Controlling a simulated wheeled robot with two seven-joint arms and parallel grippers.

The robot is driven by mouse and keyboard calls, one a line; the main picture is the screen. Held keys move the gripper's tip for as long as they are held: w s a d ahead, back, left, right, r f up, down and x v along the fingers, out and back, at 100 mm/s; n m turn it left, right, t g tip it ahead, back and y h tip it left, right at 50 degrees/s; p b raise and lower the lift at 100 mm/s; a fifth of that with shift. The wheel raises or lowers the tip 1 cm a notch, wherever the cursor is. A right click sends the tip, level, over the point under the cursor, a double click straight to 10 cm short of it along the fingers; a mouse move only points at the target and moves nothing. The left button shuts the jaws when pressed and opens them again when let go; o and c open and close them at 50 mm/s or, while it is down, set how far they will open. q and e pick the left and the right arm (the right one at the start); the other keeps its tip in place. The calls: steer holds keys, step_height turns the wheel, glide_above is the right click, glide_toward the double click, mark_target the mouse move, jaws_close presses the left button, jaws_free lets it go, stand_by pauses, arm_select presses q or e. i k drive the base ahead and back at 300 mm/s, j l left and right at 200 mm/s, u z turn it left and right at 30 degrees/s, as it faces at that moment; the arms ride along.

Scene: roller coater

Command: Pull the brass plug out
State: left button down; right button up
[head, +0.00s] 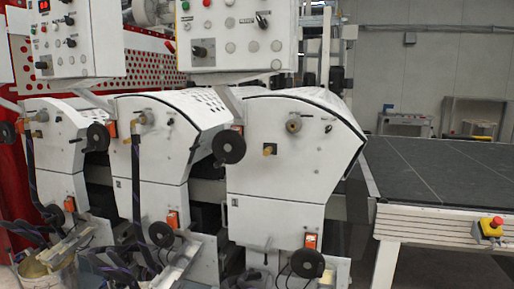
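A small brass plug (269,149) sticks out of the white front panel of the nearest coater unit (275,190). It sits below and left of a round grey-brown fitting (293,125) and right of a black handwheel (228,147). Similar brass-coloured fittings show on the middle unit (147,117) and the left unit (42,116), with dark hoses hanging below them. Neither of my grippers is in view.
Control boxes (237,40) with buttons hang above the units. A lower handwheel (307,263) juts out below the nearest panel. A dark conveyor table (440,170) with a red emergency stop (491,226) stands at right. Hoses and a bucket (50,275) crowd the lower left.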

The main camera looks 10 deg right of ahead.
mark_target(268, 151)
steer(key=i+l+u, duration=0.1)
steer(key=l, duration=0.2)
steer(key=i+l+u, duration=0.2)
steer(key=i+l, duration=0.15)
steer(key=l, duration=0.3)
steer(key=i+l+u, duration=0.1)
steer(key=l, duration=0.25)
steer(key=i+l+u, duration=0.1)
steer(key=l, duration=0.25)
steer(key=i+l+u, duration=0.1)
steer(key=l, duration=0.25)
steer(key=i, duration=0.1)
